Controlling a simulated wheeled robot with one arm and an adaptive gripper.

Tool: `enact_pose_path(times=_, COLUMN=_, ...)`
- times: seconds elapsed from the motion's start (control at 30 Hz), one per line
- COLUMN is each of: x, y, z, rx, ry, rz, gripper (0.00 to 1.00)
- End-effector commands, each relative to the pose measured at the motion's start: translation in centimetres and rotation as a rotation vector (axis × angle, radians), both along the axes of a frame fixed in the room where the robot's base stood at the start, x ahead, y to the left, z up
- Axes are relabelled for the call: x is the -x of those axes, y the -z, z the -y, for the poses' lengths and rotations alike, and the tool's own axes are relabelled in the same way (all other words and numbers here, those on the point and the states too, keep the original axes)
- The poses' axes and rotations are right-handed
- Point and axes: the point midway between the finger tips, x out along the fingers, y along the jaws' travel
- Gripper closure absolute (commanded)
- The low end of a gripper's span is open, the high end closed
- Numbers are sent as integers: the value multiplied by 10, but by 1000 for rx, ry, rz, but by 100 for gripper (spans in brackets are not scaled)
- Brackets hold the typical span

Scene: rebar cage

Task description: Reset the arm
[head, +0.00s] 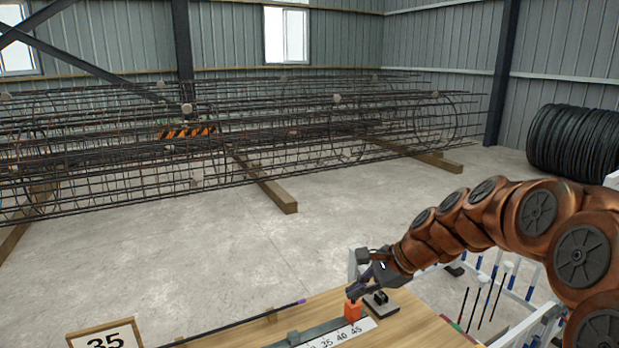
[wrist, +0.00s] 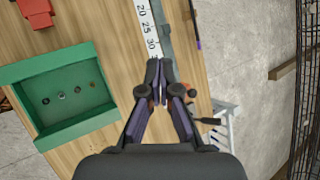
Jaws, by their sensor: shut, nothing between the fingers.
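My copper-coloured arm reaches in from the right in the head view. My gripper (head: 356,290) is low over the wooden workbench (head: 415,318), just above an orange block (head: 352,311) by a numbered scale. In the wrist view my gripper (wrist: 160,64) points at the white scale (wrist: 147,28), with its fingertips together and nothing seen between them. The fingers partly hide the scale and the orange part there. I cannot tell whether the fingers touch the block.
A green tray (wrist: 95,118) with several small round pieces is on the bench, near a red object (wrist: 36,12). A thin dark rod (head: 235,322) lies behind the scale. Rebar cages (head: 240,130) lie beyond open floor.

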Motion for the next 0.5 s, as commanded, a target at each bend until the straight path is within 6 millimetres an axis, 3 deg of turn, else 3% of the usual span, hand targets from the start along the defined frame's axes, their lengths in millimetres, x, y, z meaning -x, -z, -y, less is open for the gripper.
enact_pose_path(times=0.03, x=20, y=-1, z=-5, rx=38, ry=-63, rz=14, gripper=100)
enact_pose_path(times=0.23, x=91, y=6, z=-11, rx=184, ry=-310, rz=57, gripper=100)
enact_pose_path(times=0.5, x=187, y=21, z=2, rx=364, ry=-637, rz=81, gripper=100)
